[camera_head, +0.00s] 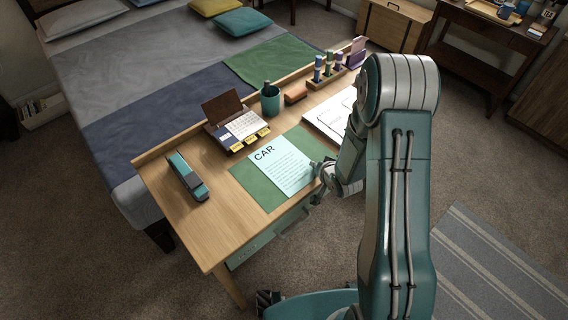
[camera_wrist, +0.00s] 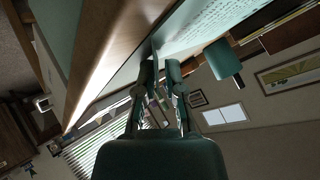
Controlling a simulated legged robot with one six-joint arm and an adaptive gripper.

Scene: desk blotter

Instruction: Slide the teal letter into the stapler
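The teal letter (camera_head: 279,165) is a pale sheet headed "CAR". It lies flat on the green blotter (camera_head: 252,183) near the desk's front edge. The teal and black stapler (camera_head: 187,177) sits on the desk to its left, apart from it. My gripper (camera_head: 322,172) is at the letter's right edge, partly hidden by my arm in the head view.
A calendar stand (camera_head: 240,125), a green pen cup (camera_head: 270,99), a brown block (camera_head: 295,94) and a stamp rack (camera_head: 325,75) line the desk's back. A white document (camera_head: 328,117) lies right of the letter. Bare wood (camera_head: 218,212) shows between stapler and blotter.

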